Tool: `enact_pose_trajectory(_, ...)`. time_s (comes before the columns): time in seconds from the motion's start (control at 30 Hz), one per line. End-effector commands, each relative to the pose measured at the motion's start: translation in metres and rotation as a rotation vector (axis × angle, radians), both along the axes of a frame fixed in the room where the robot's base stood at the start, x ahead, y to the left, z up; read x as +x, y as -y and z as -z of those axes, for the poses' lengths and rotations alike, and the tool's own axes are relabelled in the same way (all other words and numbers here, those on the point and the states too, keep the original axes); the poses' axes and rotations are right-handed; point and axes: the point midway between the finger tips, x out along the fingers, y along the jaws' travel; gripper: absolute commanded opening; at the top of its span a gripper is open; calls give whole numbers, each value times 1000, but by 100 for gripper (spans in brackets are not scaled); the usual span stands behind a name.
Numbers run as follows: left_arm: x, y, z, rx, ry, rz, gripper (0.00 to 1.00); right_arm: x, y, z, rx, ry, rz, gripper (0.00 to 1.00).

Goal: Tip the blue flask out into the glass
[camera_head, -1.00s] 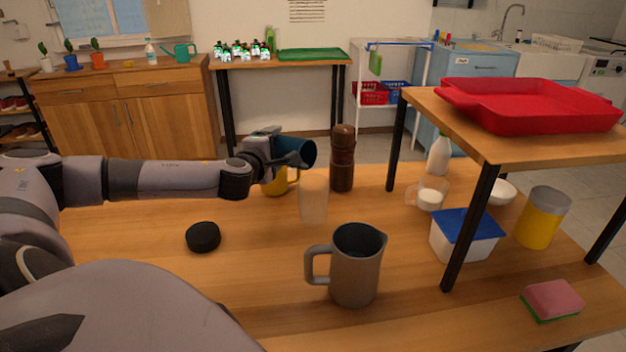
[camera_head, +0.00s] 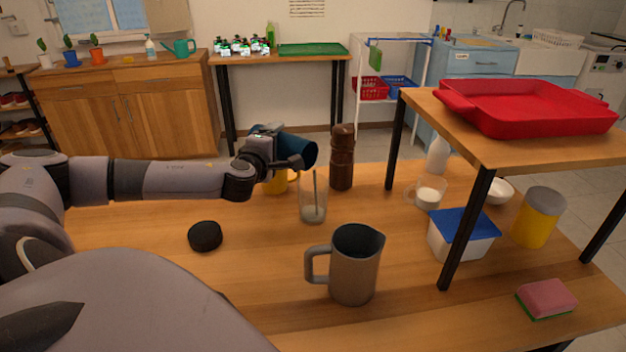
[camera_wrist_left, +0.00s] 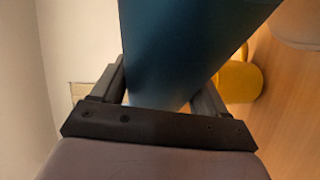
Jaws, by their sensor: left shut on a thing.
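The blue flask (camera_head: 297,149) is held tilted on its side, its mouth toward the right and a little down. My left gripper (camera_head: 283,160) is shut on it. In the left wrist view the flask (camera_wrist_left: 185,50) sits between the two fingers. The clear glass (camera_head: 313,203) stands upright on the table, just below the flask's mouth. A thin greyish-green stream runs from the mouth down into the glass, and some of it lies at the glass's bottom. My right gripper is out of view.
A brown pepper mill (camera_head: 342,160) stands close right of the glass, a yellow mug (camera_head: 274,184) behind left. A grey pitcher (camera_head: 354,270) stands in front, a black lid (camera_head: 205,236) front left. A raised shelf (camera_head: 520,150) with a red tray (camera_head: 535,105) is at right.

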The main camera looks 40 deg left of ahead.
Motion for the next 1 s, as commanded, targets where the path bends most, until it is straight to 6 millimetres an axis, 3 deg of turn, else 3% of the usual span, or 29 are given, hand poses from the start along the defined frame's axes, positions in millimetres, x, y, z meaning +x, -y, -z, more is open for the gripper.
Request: enact_pose_trajectory(1.0, 1, 4, -12, 112, -11, 1, 27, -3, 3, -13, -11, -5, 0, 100)
